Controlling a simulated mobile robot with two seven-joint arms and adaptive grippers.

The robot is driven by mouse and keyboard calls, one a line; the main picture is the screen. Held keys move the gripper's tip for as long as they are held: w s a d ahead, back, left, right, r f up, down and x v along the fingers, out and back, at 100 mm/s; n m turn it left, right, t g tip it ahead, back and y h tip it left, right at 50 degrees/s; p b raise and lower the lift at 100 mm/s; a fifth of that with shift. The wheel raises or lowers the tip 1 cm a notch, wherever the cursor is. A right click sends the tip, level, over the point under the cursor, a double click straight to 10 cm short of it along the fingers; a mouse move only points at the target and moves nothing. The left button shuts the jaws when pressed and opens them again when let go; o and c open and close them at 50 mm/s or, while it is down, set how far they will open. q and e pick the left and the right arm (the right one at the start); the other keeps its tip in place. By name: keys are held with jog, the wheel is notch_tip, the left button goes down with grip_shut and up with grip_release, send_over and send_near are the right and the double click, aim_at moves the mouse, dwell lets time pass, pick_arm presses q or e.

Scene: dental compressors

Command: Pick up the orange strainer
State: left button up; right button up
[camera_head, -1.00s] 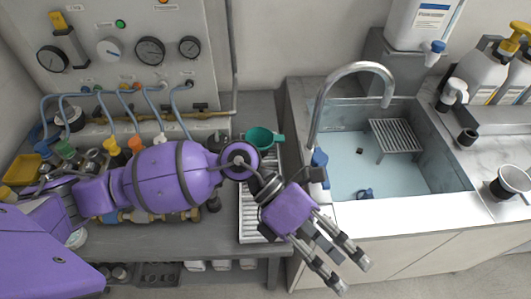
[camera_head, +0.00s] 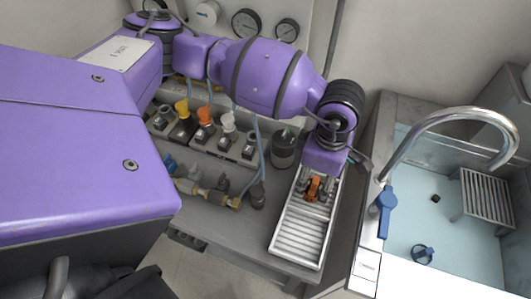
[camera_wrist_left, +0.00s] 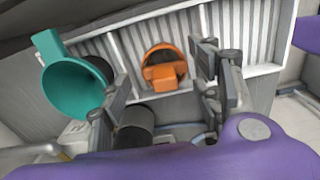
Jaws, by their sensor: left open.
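The orange strainer (camera_head: 314,188) lies on the white ribbed tray (camera_head: 298,238), at its far end. In the left wrist view the strainer (camera_wrist_left: 164,71) shows a round bowl and a blocky handle part facing me. My left gripper (camera_head: 317,187) is open above the tray, pointing down, with a finger on each side of the strainer. In the left wrist view the gripper's fingers (camera_wrist_left: 160,84) stand apart, with a gap around the strainer and no clear contact. The head view hides part of the strainer behind the gripper. My right gripper is not in view.
A teal cup-like strainer (camera_wrist_left: 72,88) is close left of the fingers in the wrist view. A dark canister (camera_head: 284,150) stands left of the tray. Coloured valves and hoses (camera_head: 200,125) fill the bench further left. The sink (camera_head: 440,215) and its faucet (camera_head: 440,120) are right.

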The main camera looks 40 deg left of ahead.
pick_arm(q)
notch_tip(320, 180, down, 2)
jog(key=shift+c, duration=0.5)
jog(key=c, duration=0.8)
jog(key=shift+c, duration=0.2)
jog(key=shift+r, duration=0.2)
